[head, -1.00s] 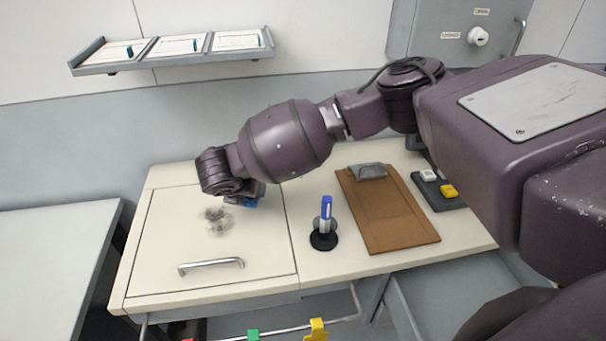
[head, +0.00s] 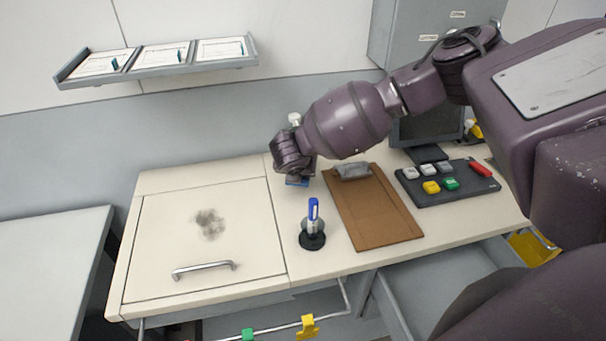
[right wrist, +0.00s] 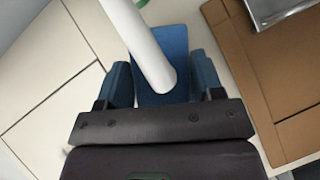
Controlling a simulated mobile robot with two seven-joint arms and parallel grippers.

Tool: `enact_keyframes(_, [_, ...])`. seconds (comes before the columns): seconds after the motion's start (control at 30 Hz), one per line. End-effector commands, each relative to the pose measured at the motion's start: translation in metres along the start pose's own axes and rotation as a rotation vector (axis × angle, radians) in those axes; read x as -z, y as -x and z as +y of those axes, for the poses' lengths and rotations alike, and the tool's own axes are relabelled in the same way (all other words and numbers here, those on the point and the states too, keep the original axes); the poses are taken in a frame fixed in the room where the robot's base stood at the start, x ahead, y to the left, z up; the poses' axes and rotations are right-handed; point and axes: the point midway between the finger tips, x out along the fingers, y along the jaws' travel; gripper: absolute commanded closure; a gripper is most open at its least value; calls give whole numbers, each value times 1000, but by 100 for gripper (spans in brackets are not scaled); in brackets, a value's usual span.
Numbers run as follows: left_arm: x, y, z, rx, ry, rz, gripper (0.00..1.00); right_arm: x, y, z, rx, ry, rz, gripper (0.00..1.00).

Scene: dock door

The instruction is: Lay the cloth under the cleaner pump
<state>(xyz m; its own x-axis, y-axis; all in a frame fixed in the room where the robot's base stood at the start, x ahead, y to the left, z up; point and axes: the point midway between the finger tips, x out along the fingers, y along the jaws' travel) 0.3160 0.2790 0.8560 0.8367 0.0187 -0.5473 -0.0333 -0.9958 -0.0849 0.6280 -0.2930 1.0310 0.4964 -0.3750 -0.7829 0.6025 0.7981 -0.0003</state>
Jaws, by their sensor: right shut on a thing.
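The blue cloth (right wrist: 172,40) is a flat piece between the fingers of my right gripper (right wrist: 162,80), which is shut on it. In the head view, a blue edge of the cloth (head: 297,183) shows below my right gripper (head: 298,176), low over the back of the desk. A white-topped thing, seemingly the cleaner pump (head: 294,119), rises behind the wrist; its lower part is hidden. In the right wrist view, a white cylinder, probably the same pump (right wrist: 140,40), passes in front of the cloth. Whether the cloth touches the pump or desk cannot be told. My left gripper is not in view.
The desk lid (head: 160,255) has a dark smudge (head: 209,223) and a handle. A pen holder (head: 312,240), brown clipboard (head: 375,215) and button panel (head: 465,190) stand to the right. A wall shelf (head: 160,70) hangs above. An open drawer (head: 430,285) is below.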

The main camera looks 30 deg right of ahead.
Motion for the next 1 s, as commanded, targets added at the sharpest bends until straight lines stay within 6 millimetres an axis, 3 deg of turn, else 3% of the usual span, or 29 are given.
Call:
enact_keyframes(0.17, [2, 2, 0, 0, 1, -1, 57, -7, -4, -10, 1, -1, 0, 62])
enact_keyframes(0.43, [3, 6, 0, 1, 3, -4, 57, 14, -31, -10, 1, 1, 0, 62])
enact_keyframes(0.83, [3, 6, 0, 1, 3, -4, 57, 18, -35, -10, 0, 0, 1, 62])
enact_keyframes(0.87, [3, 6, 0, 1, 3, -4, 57, 17, -35, -10, 0, 0, 0, 35])
enact_keyframes(1.0, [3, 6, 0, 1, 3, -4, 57, 17, -35, -10, 0, 0, 0, 14])
